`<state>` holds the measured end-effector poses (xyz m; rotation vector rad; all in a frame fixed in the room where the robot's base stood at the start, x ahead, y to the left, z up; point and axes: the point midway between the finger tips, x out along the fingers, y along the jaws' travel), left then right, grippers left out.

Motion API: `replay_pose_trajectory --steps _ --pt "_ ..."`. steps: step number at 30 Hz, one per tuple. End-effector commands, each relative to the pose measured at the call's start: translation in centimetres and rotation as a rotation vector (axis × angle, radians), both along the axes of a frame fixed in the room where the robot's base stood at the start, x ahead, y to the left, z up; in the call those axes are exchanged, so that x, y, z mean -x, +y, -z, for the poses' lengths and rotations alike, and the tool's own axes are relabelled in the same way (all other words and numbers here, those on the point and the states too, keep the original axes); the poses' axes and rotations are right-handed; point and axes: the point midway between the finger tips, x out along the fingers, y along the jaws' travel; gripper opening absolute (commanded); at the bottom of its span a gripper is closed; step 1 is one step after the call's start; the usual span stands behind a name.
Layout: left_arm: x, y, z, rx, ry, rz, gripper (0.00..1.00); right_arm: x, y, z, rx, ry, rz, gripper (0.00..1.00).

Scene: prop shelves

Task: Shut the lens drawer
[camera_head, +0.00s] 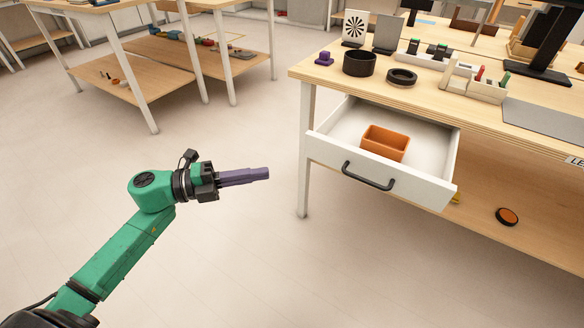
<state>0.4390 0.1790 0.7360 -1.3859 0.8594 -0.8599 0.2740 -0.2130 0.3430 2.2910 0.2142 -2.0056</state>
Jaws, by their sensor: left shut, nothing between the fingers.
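The lens drawer (330,154) is a white drawer under the wooden table at the right, and it stands pulled out. Its dark curved handle (368,177) is on the front panel. An orange-brown box (386,142) lies inside the drawer. My left gripper (268,173) has purple fingers that are shut and empty. It is held in the air to the left of the drawer front, apart from it and pointing right. My right gripper is not in view.
The table top (310,72) holds a black cylinder (359,63), a dark ring (401,77), a white organizer (473,87) and a monitor stand. An orange-topped disc (507,216) lies on the lower shelf. Open floor surrounds my left arm. Another table stands at the back left.

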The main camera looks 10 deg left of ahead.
Motion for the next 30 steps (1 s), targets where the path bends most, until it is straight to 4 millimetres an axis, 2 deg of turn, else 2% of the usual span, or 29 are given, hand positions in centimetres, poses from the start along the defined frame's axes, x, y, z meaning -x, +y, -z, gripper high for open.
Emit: replay_pose_trajectory --steps 13,18,21,30 --pt "-4.3 -8.2 -0.4 0.009 -0.001 -0.005 0.00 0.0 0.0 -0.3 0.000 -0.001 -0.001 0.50" --pt "-7.1 -9.0 -0.2 0.007 0.001 -0.007 0.00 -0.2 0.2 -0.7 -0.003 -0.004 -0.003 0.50" --pt "-7.9 -9.3 -0.2 0.007 0.003 -0.007 0.00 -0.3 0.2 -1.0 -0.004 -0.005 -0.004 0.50" --pt "-8.1 -9.3 -0.2 0.006 0.004 -0.007 0.00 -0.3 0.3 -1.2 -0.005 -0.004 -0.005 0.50"
